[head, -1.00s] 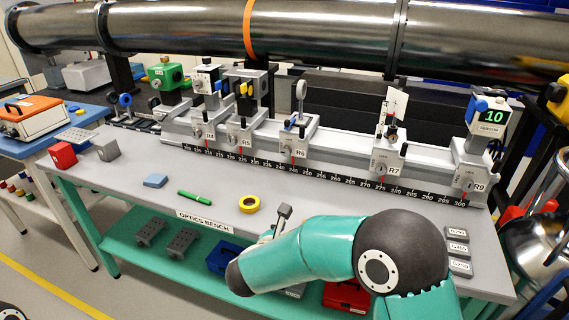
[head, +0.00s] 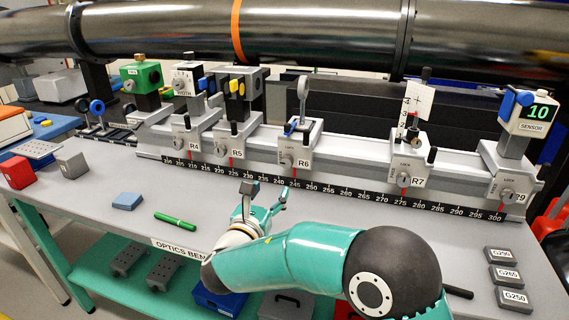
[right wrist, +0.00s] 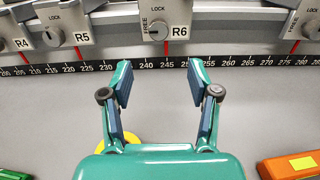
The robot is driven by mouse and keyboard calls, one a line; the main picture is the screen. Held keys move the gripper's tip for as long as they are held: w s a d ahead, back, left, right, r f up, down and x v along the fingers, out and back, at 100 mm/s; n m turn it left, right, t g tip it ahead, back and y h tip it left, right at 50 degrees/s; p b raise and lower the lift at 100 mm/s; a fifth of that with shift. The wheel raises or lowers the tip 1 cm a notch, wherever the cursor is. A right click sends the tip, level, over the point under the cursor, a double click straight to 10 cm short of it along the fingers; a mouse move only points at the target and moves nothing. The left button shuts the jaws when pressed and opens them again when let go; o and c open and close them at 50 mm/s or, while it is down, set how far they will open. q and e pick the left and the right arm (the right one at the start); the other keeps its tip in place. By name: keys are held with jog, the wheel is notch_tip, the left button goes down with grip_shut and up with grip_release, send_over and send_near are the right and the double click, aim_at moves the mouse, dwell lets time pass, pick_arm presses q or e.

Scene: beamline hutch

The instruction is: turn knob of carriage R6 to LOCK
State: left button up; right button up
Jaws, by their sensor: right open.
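Carriage R6 (head: 302,140) sits on the rail of the optics bench, near the 245 mark. Its round grey knob (head: 287,161) faces me and also shows in the right wrist view (right wrist: 157,30), with LOCK printed above it and FREE at its left. I cannot tell surely where the knob points. My right gripper (head: 265,190) is open and empty in front of R6, over the bench top. In the right wrist view its fingers (right wrist: 160,75) straddle the line below the knob, apart from it. My left gripper is not in view.
Carriage R5 (head: 237,137) stands left of R6, and R7 (head: 408,165) right of it. A green marker (head: 175,220) and blue block (head: 127,201) lie on the bench. A yellow ring (right wrist: 131,139) is partly behind my gripper. An orange box (right wrist: 290,165) shows lower right.

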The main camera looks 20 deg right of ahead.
aim_at(285, 164)
jog(key=p+x, duration=0.1)
jog(key=x, duration=1.3)
jog(key=shift+w, duration=0.2)
jog(key=shift+c, duration=0.4)
jog(key=shift+f, duration=0.1)
grip_shut()
